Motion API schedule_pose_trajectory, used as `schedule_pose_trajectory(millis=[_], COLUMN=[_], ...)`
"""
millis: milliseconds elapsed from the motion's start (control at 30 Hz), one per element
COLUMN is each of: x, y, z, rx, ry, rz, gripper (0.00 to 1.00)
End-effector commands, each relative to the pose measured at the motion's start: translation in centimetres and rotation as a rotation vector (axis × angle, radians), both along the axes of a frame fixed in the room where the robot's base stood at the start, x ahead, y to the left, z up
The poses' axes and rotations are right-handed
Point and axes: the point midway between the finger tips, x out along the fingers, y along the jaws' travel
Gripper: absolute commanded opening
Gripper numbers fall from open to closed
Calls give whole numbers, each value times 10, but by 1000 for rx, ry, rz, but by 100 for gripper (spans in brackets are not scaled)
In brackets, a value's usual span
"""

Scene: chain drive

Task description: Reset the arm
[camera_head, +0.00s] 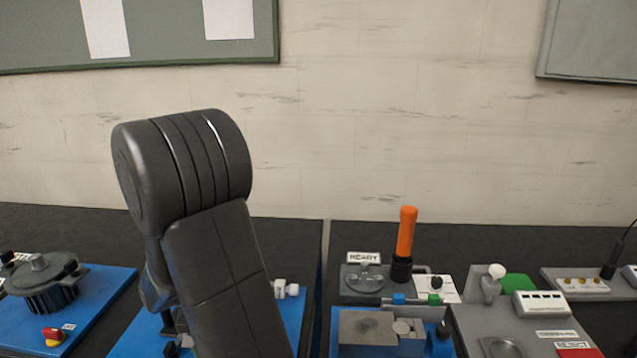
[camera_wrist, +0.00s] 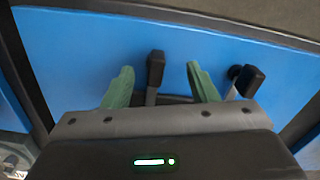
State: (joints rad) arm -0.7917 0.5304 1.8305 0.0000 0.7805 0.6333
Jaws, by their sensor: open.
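My gripper (camera_wrist: 162,86) shows in the wrist view with two green fingers spread apart. It is open and I see nothing held between the fingers. A black-topped post (camera_wrist: 155,70) stands between the fingers in the picture, and a second black knob (camera_wrist: 248,82) is just right of the right finger. I cannot tell whether either touches the gripper. In the head view my dark arm rises in front of the blue panel, and my gripper is hidden there.
A blue board with a dark round housing (camera_head: 50,285) lies at the left. At the right stand an orange-handled tool (camera_head: 406,235), a READY sign (camera_head: 364,258), and a grey box marked REJECT (camera_head: 520,325). The wall (camera_head: 420,110) behind is clear between two boards.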

Motion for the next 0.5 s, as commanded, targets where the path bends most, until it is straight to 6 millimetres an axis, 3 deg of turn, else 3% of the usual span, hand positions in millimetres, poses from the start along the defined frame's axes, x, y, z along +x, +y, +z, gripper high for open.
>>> schedule_pose_trajectory(millis=[233,500], x=[1,1], y=[0,0], z=[1,0], rx=[-1,0], ry=[1,0], rz=[-165,-236], gripper=[53,53])
